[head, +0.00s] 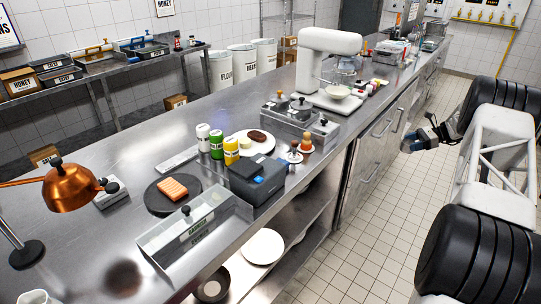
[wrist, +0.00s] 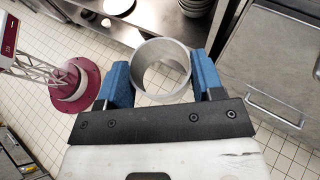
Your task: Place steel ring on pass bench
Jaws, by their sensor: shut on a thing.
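A steel ring (wrist: 160,50), a short open-ended metal cylinder, sits between the two blue fingers of my gripper (wrist: 160,82) in the wrist view. The fingers are shut on it from both sides, and tiled floor shows through its opening. In the head view my gripper (head: 408,146) is at the right, over the floor aisle and off the bench's side. The ring is too small to make out clearly there. The long steel bench (head: 110,232), which I take for the pass bench, runs from lower left to upper right.
The bench holds a copper lamp (head: 70,187), a black round board (head: 160,207), bottles (head: 231,151), a dark box (head: 256,178), a label-fronted tray (head: 190,232) and a white mixer (head: 325,55). Bare steel shows at its near left and along its back. Plates (head: 263,246) lie on the shelf below.

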